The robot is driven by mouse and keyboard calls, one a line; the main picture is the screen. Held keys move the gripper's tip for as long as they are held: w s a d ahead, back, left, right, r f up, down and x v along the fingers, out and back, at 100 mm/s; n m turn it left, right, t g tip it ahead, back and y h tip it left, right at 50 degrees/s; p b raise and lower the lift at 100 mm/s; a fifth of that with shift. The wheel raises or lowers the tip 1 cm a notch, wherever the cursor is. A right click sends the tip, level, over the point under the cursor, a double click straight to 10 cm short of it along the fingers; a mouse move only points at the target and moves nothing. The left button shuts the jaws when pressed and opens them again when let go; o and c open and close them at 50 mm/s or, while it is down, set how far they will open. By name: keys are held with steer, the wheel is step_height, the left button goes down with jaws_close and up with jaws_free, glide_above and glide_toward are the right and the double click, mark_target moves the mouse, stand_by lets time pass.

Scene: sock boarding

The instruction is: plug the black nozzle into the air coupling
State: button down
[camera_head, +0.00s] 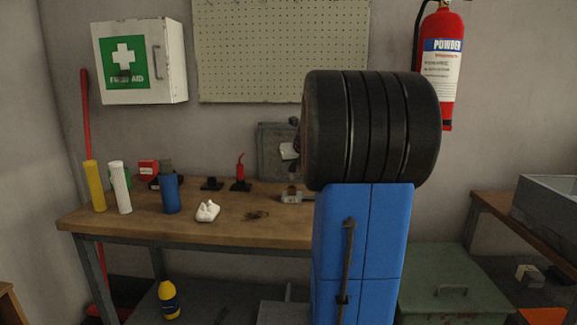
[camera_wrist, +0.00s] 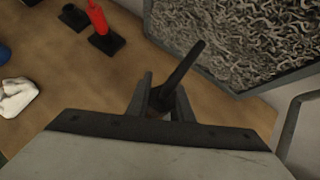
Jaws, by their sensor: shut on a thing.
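The black nozzle (camera_wrist: 184,71) is a thin black rod held in my gripper (camera_wrist: 162,91) in the wrist view. It is tilted, and its free end points up and to the right. The two dark fingers are shut on it near its lower end. In the head view I cannot clearly make out my gripper or the nozzle.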

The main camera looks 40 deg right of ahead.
steer(key=shift+f, duration=2.05)
steer(key=shift+f, duration=0.6)
steer(key=c, duration=1.5)
jaws_free()
steer(key=v, duration=1.7)
steer(key=shift+s+r, duration=0.1)
steer(key=shift+s, duration=0.1)
steer(key=shift+a, duration=0.15)
